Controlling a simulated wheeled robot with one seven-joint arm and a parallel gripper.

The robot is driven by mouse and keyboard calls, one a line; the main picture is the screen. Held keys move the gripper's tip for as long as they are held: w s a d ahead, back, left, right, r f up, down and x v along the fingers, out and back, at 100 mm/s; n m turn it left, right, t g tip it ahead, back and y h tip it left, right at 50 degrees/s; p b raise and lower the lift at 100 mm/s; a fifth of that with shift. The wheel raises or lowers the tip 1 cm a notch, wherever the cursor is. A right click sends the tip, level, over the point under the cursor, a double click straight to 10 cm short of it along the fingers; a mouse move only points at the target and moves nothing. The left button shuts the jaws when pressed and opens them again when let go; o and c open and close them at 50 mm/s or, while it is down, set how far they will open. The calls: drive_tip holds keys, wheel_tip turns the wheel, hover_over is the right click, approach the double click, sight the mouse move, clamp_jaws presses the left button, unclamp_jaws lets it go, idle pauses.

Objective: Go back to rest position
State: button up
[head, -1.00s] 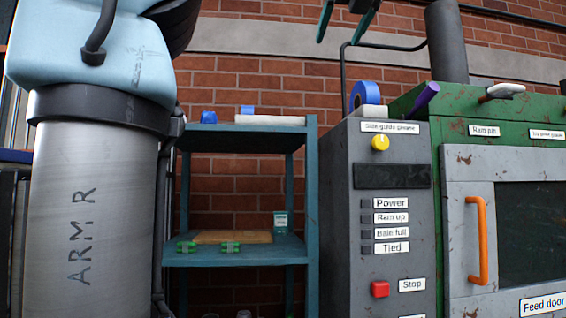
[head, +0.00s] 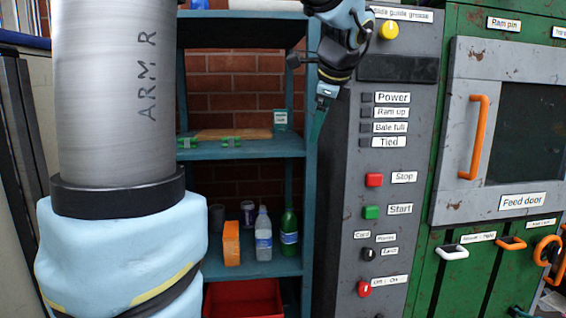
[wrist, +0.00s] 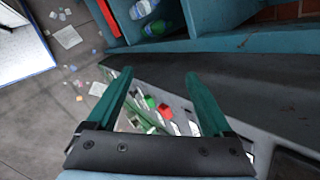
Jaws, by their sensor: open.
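My gripper (wrist: 150,90) is open and empty in the wrist view, with its two green fingers apart. It points down along the front of the grey control panel, whose buttons show between and below the fingers. In the head view my gripper (head: 322,108) hangs at the top middle, in front of the right post of the teal shelf (head: 290,147) and beside the left edge of the control panel (head: 405,215). The head view shows the fingers nearly edge-on.
The shelf holds a white bottle (head: 263,238), a green bottle (head: 289,235) and an orange carton (head: 231,243). A red bin (head: 243,298) stands below. The green baler with its feed door (head: 522,201) is at the right. Litter lies on the floor in the wrist view.

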drive_tip(key=s+a+f+n+g, duration=0.2)
drive_tip(key=s+a+f+n, duration=0.3)
drive_tip(key=f+n, duration=0.2)
drive_tip(key=s+a+f+n+g+h, duration=0.1)
drive_tip(key=s+a+f+n, duration=0.4)
drive_tip(key=f, duration=0.6)
drive_tip(key=s+a+f+n+g, duration=0.2)
drive_tip(key=s+a+f+n, duration=0.2)
drive_tip(key=f+n, duration=0.4)
drive_tip(key=shift+s+a+f+n+g, duration=0.35)
drive_tip(key=shift+a+f, duration=0.2)
drive_tip(key=shift+f, duration=0.2)
